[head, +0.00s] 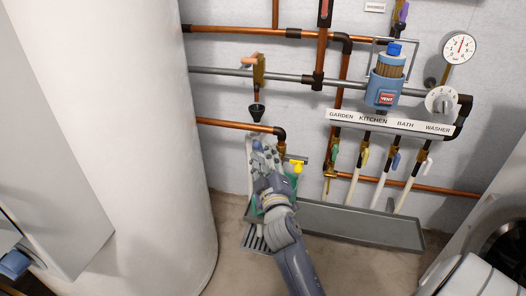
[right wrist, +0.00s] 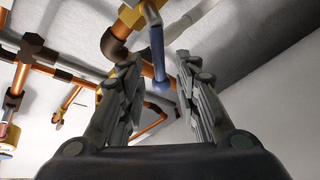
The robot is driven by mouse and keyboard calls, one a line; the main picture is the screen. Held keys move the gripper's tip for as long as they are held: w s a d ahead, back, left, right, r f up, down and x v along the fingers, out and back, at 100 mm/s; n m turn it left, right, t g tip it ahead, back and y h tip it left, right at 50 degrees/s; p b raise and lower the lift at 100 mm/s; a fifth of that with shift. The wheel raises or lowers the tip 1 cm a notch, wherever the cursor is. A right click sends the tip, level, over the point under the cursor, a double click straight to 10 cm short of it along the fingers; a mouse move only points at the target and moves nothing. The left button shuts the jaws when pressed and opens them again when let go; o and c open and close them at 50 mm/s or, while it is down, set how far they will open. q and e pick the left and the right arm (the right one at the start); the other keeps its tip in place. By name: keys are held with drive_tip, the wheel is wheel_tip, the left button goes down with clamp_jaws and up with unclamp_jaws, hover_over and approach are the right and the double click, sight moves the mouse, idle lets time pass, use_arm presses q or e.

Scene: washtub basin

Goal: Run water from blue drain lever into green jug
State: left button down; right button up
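The blue drain lever (right wrist: 157,50) shows in the right wrist view as a blue sleeve on a bent grey handle, by a brass valve body. My right gripper (right wrist: 158,68) is open, with a finger on either side of the lever in that picture. I cannot tell whether either finger touches it. In the head view my right gripper (head: 264,160) is at the low pipe bend and hides most of the valve. The green jug (head: 256,207) shows only as green slivers beside and behind my right arm. Its inside is hidden. My left gripper is not seen.
A slotted grate (head: 252,239) lies below the jug. A grey trough (head: 365,225) runs right along the wall under several labelled taps. A white tank (head: 145,130) stands left.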

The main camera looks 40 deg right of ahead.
drive_tip(key=shift+v, duration=2.15)
